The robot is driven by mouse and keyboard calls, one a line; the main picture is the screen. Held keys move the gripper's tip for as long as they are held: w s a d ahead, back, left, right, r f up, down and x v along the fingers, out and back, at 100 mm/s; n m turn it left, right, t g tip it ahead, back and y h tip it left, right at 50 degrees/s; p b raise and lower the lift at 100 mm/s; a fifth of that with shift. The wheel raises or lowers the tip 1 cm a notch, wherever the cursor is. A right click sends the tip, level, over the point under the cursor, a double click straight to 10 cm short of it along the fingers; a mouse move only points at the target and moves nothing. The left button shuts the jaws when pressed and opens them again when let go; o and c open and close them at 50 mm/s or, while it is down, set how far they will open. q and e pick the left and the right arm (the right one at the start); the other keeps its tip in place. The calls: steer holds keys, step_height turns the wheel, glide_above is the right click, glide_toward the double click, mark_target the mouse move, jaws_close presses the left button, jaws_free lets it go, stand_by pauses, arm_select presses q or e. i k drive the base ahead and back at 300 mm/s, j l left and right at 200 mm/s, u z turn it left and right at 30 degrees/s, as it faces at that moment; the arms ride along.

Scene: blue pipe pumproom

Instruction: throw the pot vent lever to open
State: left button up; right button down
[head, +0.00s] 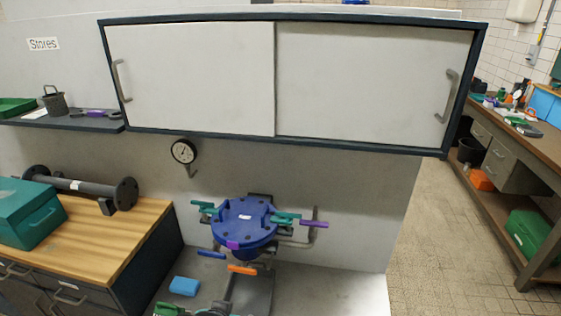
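A blue round pot with a bolted lid (245,218) stands in front of the grey wall, below the wall cabinet. Several coloured levers surround it. A green lever (203,207) is at its left and another green lever (286,218) at its right. A purple lever (314,224) lies roughly level on a pipe farther right. A blue lever (211,254) and an orange lever (242,269) are below the lid. I see no readable label, so I cannot tell which one is the vent lever. Neither of my grippers shows in the head view.
A white cabinet with two sliding doors (200,80) overhangs the pot. A gauge (183,151) hangs on the wall. A wooden bench (100,235) with a teal box (30,212) stands left. A light blue block (184,286) lies low in front.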

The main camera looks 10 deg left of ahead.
mark_target(213, 254)
steer(key=l+u, duration=0.15)
steer(key=u, duration=0.25)
steer(key=l+u, duration=0.15)
steer(key=u, duration=0.25)
steer(key=k+l+u, duration=0.1)
steer(key=u, duration=0.3)
